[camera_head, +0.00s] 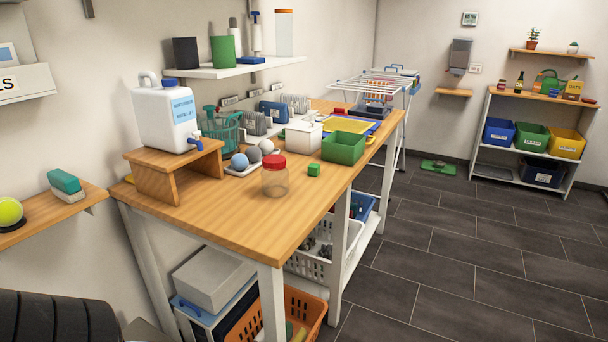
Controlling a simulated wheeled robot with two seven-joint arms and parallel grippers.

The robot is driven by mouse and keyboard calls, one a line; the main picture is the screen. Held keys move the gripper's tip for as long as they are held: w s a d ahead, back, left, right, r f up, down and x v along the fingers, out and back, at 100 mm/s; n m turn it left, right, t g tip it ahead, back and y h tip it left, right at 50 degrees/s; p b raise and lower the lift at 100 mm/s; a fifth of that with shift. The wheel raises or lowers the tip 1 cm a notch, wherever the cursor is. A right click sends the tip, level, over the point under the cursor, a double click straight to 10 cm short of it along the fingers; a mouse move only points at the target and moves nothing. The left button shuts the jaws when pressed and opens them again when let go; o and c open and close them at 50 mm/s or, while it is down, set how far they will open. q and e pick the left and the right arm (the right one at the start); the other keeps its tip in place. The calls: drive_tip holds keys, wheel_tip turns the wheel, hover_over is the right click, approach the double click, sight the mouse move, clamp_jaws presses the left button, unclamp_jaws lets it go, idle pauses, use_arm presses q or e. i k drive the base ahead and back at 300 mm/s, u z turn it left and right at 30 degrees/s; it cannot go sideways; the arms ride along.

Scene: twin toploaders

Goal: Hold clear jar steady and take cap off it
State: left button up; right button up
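The jar looks empty. Neither of my grippers shows in the head view, and nothing touches the jar.
A white jug (166,117) sits on a wooden stand (158,180) at left. The tabletop (236,224) in front is clear.

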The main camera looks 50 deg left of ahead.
sight(275, 184)
drive_tip(key=i, duration=0.25)
drive_tip(key=u, duration=1.3)
